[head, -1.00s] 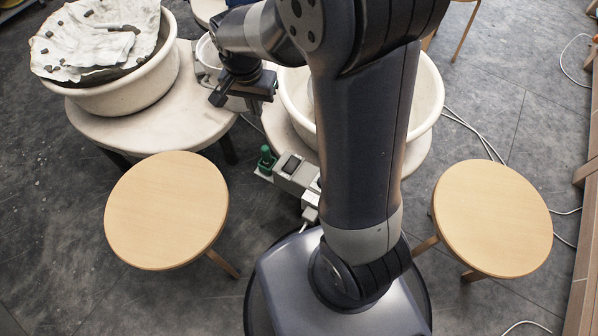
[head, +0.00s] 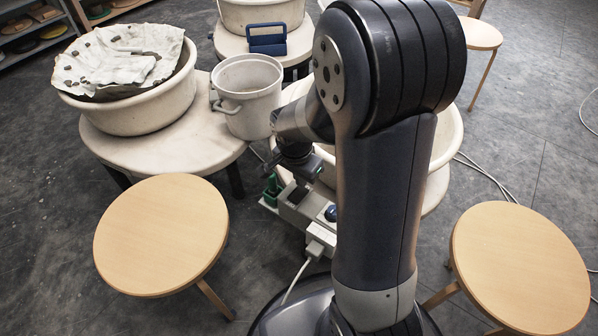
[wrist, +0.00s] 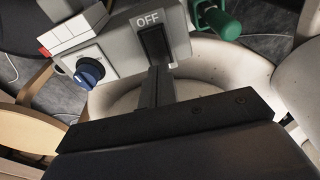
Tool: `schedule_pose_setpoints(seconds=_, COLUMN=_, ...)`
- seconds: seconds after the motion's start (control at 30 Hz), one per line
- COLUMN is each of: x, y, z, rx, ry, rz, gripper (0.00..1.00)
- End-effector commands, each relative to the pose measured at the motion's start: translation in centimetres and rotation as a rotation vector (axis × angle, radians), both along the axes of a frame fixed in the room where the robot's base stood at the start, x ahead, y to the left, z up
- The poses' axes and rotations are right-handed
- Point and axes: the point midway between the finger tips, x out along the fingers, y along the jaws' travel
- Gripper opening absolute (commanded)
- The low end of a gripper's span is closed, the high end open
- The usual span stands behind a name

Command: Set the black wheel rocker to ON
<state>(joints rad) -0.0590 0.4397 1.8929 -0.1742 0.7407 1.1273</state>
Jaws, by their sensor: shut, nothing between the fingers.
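The black rocker (wrist: 154,45) sits in a dark frame on a grey control box (wrist: 118,45), just below an "OFF" label in the wrist view. No ON label shows. My gripper (wrist: 158,72) is shut and empty. Its fingertips overlap the rocker's lower end in the wrist view; I cannot tell whether they touch it. In the head view the box (head: 291,211) stands low beside the wheel basin, with my gripper (head: 299,180) just above the dark rocker (head: 298,194). Which way the rocker is tipped is not clear.
A blue knob (wrist: 90,72) and a green plug-like part (wrist: 216,22) flank the rocker. A white plug with a cable (head: 321,237) joins the box. Wooden stools (head: 160,235) (head: 520,265) stand either side. A bucket (head: 247,95) is behind.

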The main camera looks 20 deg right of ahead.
Motion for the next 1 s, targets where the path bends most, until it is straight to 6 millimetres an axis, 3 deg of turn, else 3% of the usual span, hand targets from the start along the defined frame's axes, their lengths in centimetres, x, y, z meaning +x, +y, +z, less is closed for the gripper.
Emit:
schedule_pose_setpoints(seconds=0.03, x=0.0, y=-0.1, z=-1.0, rx=0.000, ry=0.002, rz=0.000, gripper=0.00)
schedule_pose_setpoints(seconds=0.2, x=0.1, y=-0.2, z=-2.0, rx=-0.001, ry=0.001, rz=0.001, gripper=0.00)
schedule_pose_setpoints(seconds=0.57, x=0.2, y=-0.2, z=-2.1, rx=-0.001, ry=0.001, rz=0.001, gripper=0.00)
schedule_pose_setpoints(seconds=0.7, x=0.4, y=-0.6, z=-3.2, rx=0.000, ry=0.002, rz=0.001, gripper=0.00)
schedule_pose_setpoints(seconds=1.0, x=0.6, y=-1.1, z=-3.8, rx=-0.002, ry=0.006, rz=0.000, gripper=0.00)
